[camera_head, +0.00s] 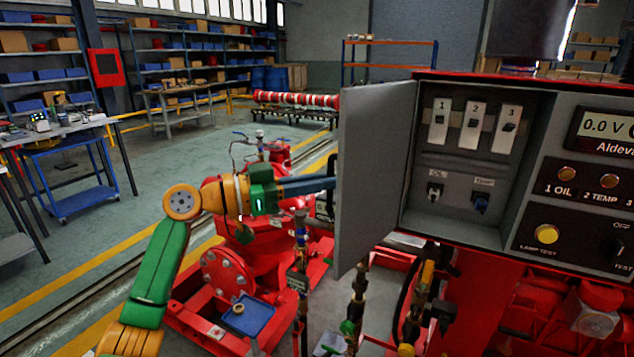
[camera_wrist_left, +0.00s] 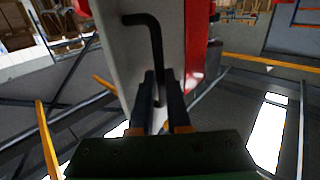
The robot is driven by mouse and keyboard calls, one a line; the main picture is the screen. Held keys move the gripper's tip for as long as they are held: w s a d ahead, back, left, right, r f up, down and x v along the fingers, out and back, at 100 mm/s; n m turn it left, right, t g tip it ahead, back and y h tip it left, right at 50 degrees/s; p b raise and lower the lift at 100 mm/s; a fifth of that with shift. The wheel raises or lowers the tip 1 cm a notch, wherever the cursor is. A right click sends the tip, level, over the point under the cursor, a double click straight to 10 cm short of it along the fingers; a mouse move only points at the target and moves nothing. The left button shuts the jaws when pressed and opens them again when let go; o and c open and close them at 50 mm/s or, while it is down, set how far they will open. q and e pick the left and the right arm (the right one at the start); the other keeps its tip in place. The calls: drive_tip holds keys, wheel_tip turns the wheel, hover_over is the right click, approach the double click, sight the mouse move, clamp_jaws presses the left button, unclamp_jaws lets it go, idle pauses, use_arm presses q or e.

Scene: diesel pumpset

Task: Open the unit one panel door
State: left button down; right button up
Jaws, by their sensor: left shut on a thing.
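The grey panel door (camera_head: 375,170) stands swung open on the left side of the control box (camera_head: 480,150). Its inner face shows in the head view. The box's inside is exposed, with numbered switches 1, 2 and 3 (camera_head: 474,125) and two lower knobs. My left gripper (camera_head: 326,190) is at the door's outer side, partly hidden behind the door edge. In the left wrist view its two dark fingers (camera_wrist_left: 160,92) are shut on the black bar handle (camera_wrist_left: 153,38) of the door (camera_wrist_left: 125,50). My right gripper is in neither view.
A panel with a display (camera_head: 606,124), lamps and a yellow button (camera_head: 546,234) is right of the open box. Red pump machinery (camera_head: 228,272) and pipes stand below the door.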

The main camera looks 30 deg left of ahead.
use_arm(q)
drive_tip(key=shift+f, duration=0.1)
drive_tip(key=c, duration=1.1)
unclamp_jaws()
drive_tip(key=shift+d, duration=0.1)
drive_tip(key=shift+o, duration=1.1)
drive_tip(key=shift+w+d+f, duration=0.1)
drive_tip(key=shift+w+d, duration=0.05)
drive_tip(key=shift+w, duration=0.15)
drive_tip(key=shift+w+d, duration=0.1)
drive_tip(key=shift+w, duration=0.1)
drive_tip(key=b+v, duration=0.3)
drive_tip(key=v, duration=0.4)
